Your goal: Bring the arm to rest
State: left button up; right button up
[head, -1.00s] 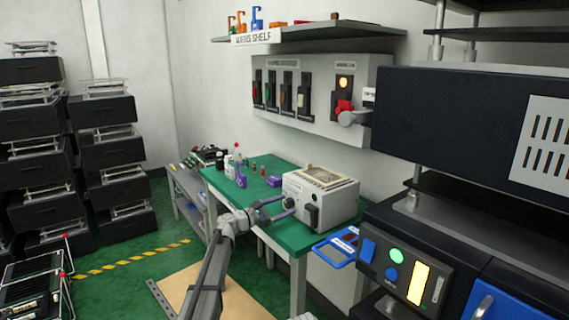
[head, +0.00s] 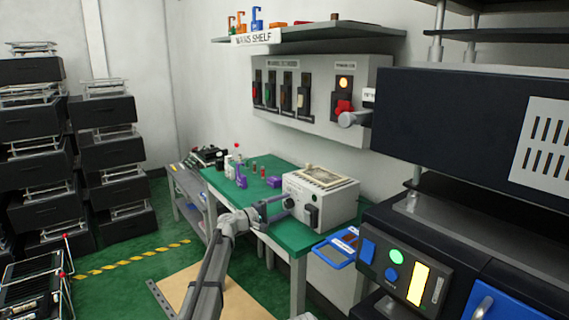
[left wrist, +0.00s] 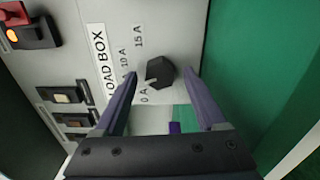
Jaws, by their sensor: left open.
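My left gripper (head: 279,207) is open at the front of a grey load box (head: 338,207) on the green bench. In the left wrist view, the two fingers of the left gripper (left wrist: 160,76) stand on either side of a black knob (left wrist: 160,72) on the load box panel (left wrist: 185,30). Nothing is seen gripped, and I cannot tell whether a finger touches the knob. The knob's pale mark seems to point toward the 0 A label. My right gripper is not in view.
The green bench (head: 222,182) holds small bottles and purple parts. A wall panel (head: 322,115) with several switches hangs above, below a shelf (head: 330,38). A blue-framed item (head: 338,248) and a dark machine (head: 445,125) are at right. Black stacked units (head: 110,150) stand left.

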pick_arm(q)
jog(key=shift+m, duration=0.4)
jog(key=shift+v, duration=1.35)
